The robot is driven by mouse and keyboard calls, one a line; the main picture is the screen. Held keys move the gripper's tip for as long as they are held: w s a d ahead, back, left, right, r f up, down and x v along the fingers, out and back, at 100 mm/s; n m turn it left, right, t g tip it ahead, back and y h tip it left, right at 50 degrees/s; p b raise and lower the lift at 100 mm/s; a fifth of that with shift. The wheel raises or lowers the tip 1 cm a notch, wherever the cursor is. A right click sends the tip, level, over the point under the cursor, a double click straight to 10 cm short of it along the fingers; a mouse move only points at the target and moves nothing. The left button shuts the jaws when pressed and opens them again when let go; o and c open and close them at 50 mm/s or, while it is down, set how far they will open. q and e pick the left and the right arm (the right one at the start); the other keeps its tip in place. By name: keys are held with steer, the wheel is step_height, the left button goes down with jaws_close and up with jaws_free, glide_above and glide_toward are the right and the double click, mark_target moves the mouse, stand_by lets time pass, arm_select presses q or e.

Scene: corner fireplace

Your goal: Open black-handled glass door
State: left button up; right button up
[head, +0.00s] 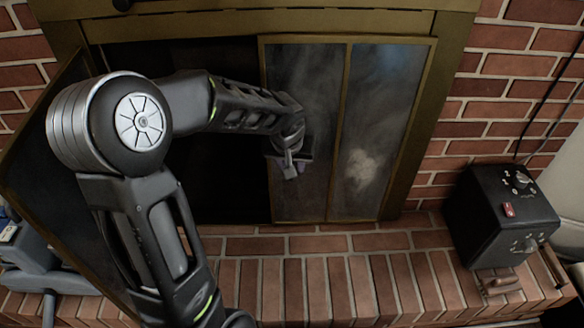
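A brass-framed glass door (378,120) with two smoky panes covers the right half of the fireplace opening. A dark panel (40,165) stands swung outward at the left, partly behind my arm. The left half of the opening is uncovered and dark. My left gripper (290,165) is in front of the glass door's left pane, near its left edge. I cannot tell whether it touches the door or whether its fingers are open or shut. No black handle is clearly visible; the gripper may hide one. My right gripper is not in view.
A black box with knobs and a red switch (502,213) stands on the brick hearth (330,285) at the right. A grey object (40,265) is at the far left. The hearth in front of the glass door is clear.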

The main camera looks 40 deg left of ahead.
arm_select(q)
steer(key=shift+w+a+f, duration=0.1)
steer(key=shift+w+f, duration=0.05)
steer(key=shift+f, duration=0.1)
jaws_close()
stand_by(1.4)
